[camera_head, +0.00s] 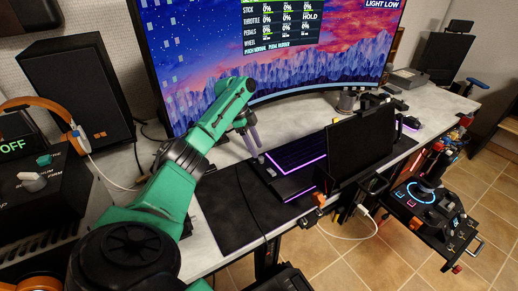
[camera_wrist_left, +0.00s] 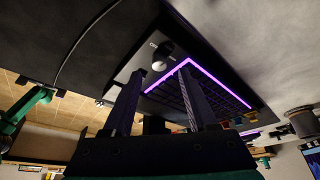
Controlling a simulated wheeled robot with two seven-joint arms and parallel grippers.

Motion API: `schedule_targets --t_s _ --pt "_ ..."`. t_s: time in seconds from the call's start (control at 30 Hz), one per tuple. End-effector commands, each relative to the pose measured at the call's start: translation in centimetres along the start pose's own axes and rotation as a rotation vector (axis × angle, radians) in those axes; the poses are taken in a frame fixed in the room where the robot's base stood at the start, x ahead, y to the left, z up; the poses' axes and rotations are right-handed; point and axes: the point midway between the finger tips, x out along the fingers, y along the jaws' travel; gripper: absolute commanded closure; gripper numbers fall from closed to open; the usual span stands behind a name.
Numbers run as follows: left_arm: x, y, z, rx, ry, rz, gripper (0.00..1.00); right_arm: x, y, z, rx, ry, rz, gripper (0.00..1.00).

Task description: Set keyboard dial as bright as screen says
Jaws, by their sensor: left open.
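The curved screen (camera_head: 290,60) shows a mountain picture, a table of control percentages and the words "LIGHT LOW" at its top right. The black keyboard (camera_head: 297,153) has a purple glowing edge and lies on the desk mat; it also shows in the left wrist view (camera_wrist_left: 205,95). The dial (camera_wrist_left: 161,51) is a dark round knob on the keyboard's corner, with small marks beside it. My left gripper (camera_head: 254,150) is above the keyboard's left end. Its two fingers (camera_wrist_left: 160,72) are apart, with nothing between them, and point toward the dial. My right gripper does not show.
A dark tablet-like panel (camera_head: 360,145) stands at the keyboard's right front. A speaker (camera_head: 75,90), orange headphones (camera_head: 40,103) and a switch box reading "OFF" (camera_head: 14,146) are at left. A joystick unit (camera_head: 430,195) is at right. The mat's front left (camera_head: 232,205) is clear except for a cable.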

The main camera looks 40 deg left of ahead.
Motion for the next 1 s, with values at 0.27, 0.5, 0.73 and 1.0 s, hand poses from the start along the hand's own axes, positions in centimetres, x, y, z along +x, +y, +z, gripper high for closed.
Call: schedule_targets --t_s 0.27,0.5,0.73,1.0 --pt "-7.0 -0.1 -0.1 0.0 0.002 -0.003 0.42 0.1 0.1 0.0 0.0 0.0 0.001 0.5" --pt "-8.0 0.0 0.0 0.001 -0.001 0.001 0.42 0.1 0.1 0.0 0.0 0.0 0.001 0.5" --pt "-8.0 0.0 0.0 0.001 0.0 0.0 0.42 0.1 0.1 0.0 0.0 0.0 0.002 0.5" --pt "-8.7 0.0 -0.3 0.001 0.0 0.0 0.42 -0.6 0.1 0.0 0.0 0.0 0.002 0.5"
